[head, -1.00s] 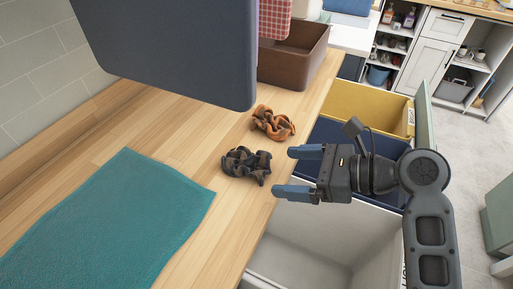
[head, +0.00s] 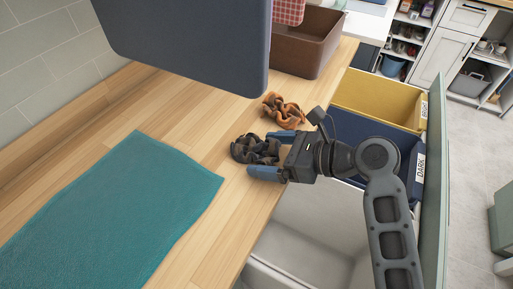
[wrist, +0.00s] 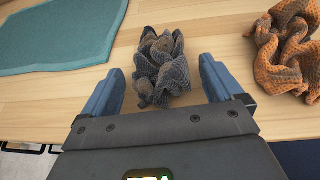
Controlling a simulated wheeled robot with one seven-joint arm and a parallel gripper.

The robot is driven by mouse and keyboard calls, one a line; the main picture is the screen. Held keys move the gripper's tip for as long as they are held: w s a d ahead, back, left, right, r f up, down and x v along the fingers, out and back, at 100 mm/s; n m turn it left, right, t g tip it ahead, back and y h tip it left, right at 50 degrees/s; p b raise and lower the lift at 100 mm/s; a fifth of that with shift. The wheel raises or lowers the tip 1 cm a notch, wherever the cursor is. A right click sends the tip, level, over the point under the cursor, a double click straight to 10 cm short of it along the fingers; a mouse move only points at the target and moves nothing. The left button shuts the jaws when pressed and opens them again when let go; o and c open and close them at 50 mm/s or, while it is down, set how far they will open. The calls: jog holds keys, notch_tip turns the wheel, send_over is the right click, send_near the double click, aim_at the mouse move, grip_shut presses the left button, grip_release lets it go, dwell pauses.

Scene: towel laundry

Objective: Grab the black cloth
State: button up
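The black cloth (head: 252,149) lies crumpled on the wooden counter near its front edge. It also shows in the wrist view (wrist: 162,70) as a dark grey, textured bundle. My gripper (head: 268,155) is open, with its two blue fingers pointing at the cloth. In the wrist view my gripper (wrist: 160,88) has one finger on each side of the cloth's near part, with gaps between fingers and cloth. Most of the cloth lies beyond the fingertips.
An orange-brown cloth (head: 284,110) lies close beside the black one. A teal towel (head: 112,206) lies flat on the counter. A dark panel (head: 190,40) hangs above. A brown bin (head: 310,50) stands behind. Yellow (head: 380,100), navy (head: 375,155) and white (head: 300,262) bins sit below the edge.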

jog(key=c, duration=1.1)
jog(key=shift+r, duration=0.15)
